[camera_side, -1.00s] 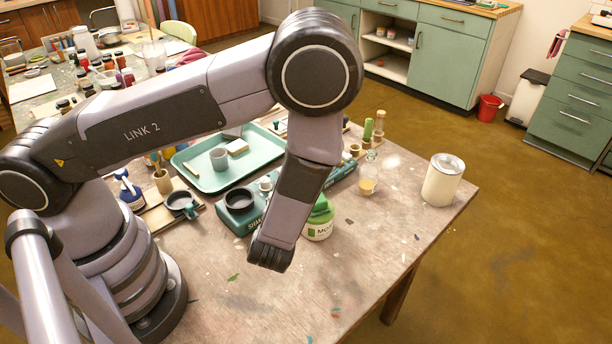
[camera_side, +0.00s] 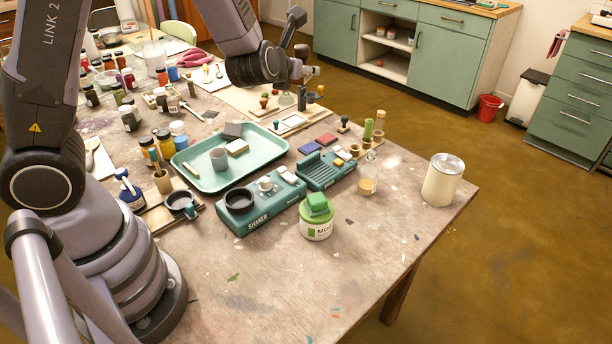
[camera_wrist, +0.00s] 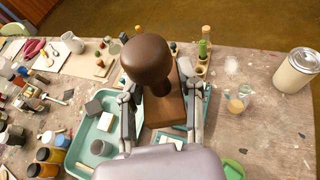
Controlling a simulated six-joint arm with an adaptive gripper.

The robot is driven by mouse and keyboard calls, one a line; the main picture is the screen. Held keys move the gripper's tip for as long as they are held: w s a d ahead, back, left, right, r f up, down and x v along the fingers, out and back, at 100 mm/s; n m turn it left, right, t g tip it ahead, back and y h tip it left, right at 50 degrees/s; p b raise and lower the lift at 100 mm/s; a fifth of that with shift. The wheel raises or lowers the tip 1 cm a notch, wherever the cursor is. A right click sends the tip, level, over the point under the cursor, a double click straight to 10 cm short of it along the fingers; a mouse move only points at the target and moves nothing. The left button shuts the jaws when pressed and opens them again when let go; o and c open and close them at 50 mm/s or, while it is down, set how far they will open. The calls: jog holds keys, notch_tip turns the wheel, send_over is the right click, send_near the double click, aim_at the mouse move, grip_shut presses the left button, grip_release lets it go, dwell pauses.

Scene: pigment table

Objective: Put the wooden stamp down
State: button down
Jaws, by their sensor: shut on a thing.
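The wooden stamp (camera_wrist: 147,58) is dark brown, with a round knob and a rectangular block base. In the wrist view my gripper (camera_wrist: 160,104) is shut on it, one finger on each side of the block. In the side view my gripper (camera_side: 306,72) is at the far end of the table, and the dark knob of the stamp (camera_side: 301,51) shows beside it. The underside of the stamp is hidden, and I cannot tell how far it is above the table.
A pale board (camera_side: 240,99) with small stamps lies near my gripper.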

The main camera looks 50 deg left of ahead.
jog(key=shift+s+r+m+h, duration=0.3)
jog(key=shift+r+m+h, duration=0.3)
jog(key=shift+r+h, duration=0.15)
jog(key=s+a+f+n+g+y, duration=0.9)
jog(key=s+a+f+n+g, duration=0.15)
jog(key=s+n, duration=0.35)
jog(key=s+d+f+n+g+h, duration=0.2)
jog(key=s+d+n+g+h, duration=0.2)
jog(key=s+n+g, duration=0.3)
jog(key=s+d+f+n+g+h, duration=0.2)
jog(key=s+d+n+g+h, duration=0.15)
jog(key=s+n+g, duration=0.5)
jog(key=s+d+n+t+h, duration=0.1)
jog(key=d+n+t+h, duration=0.1)
jog(key=d+n+h, duration=0.95)
jog(key=w+d+f+n+t+h, duration=0.4)
jog(key=w+d+n+t, duration=0.1)
jog(key=w+t, duration=0.15)
jog(key=w+d+f+n+t+h, duration=0.4)
jog(key=w+d+t, duration=0.1)
jog(key=w, duration=0.2)
notch_tip(320, 180, down, 6)
jog(key=shift+f, duration=0.7)
